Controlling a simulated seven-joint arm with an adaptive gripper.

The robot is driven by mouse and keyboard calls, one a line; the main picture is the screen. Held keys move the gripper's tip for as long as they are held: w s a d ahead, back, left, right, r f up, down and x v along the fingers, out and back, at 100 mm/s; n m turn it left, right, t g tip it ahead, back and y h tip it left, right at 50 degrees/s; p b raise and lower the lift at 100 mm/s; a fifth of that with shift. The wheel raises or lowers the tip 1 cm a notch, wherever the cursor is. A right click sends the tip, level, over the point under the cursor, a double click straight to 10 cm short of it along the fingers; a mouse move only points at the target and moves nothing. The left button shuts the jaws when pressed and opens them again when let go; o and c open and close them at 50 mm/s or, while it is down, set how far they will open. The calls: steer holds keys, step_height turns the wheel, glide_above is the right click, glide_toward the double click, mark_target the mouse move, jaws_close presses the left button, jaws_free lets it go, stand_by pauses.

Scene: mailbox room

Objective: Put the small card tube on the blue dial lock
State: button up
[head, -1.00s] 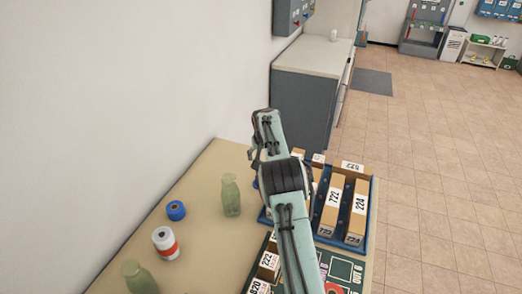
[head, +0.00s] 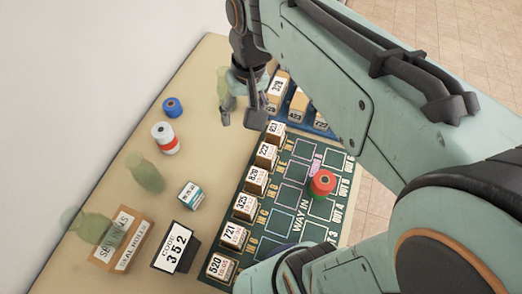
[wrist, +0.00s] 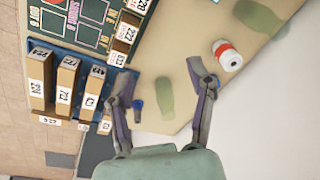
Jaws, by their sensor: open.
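Another small blue thing (wrist: 137,106) lies beside the left finger. A white cylinder with a red band (head: 164,138) stands nearby. I cannot tell which thing is the card tube.
A green board (head: 283,195) with numbered boxes bears a red and green cylinder (head: 322,183). A blue tray (head: 318,128) holds cartons. Table between board and wall has free room.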

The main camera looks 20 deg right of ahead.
steer(key=s+a+f+n, duration=0.1)
steer(key=s+f, duration=0.1)
steer(key=s, duration=0.5)
steer(key=s+a+f+g, duration=0.1)
steer(key=s+f, duration=0.1)
steer(key=s, duration=0.5)
steer(key=shift+s+a+n+g, duration=0.3)
steer(key=shift+a+n, duration=0.05)
steer(key=shift+n, duration=0.05)
